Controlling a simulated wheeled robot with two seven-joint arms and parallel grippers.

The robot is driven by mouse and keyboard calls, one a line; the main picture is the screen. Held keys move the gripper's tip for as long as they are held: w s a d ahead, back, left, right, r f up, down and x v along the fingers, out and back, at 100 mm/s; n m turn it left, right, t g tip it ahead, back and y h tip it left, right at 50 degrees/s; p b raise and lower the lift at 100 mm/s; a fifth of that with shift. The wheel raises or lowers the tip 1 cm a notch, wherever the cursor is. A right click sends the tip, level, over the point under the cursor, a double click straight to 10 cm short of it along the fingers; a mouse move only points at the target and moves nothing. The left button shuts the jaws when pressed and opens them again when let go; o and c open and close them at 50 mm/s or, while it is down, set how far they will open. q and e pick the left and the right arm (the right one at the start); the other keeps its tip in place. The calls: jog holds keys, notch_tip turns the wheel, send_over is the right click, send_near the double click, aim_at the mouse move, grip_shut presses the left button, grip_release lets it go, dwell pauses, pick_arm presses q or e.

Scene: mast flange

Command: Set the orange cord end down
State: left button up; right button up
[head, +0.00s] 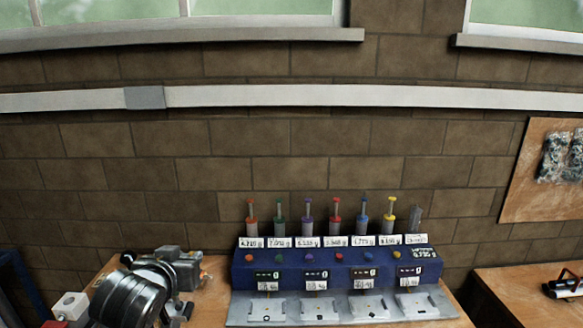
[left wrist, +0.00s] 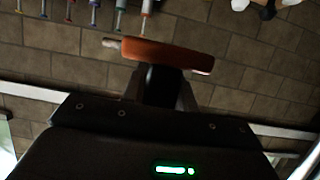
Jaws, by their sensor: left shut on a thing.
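In the left wrist view the orange cord end (left wrist: 165,55) is a long, flat, slightly tilted orange piece with a pale tip at its left end. My left gripper (left wrist: 165,88) is shut on it, with a dark part of it between the fingers. The brick wall shows behind, and nothing is seen touching the orange piece apart from my gripper. My right gripper is in neither view.
A blue rack (head: 310,272) with several coloured syringes (head: 335,222) and small displays stands on the bench against the wall. A grey tray (head: 245,310) lies before it. A white box (head: 70,305) is at the lower left. A gap separates a second table (head: 510,290) on the right.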

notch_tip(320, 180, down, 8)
jog(key=b, duration=0.6)
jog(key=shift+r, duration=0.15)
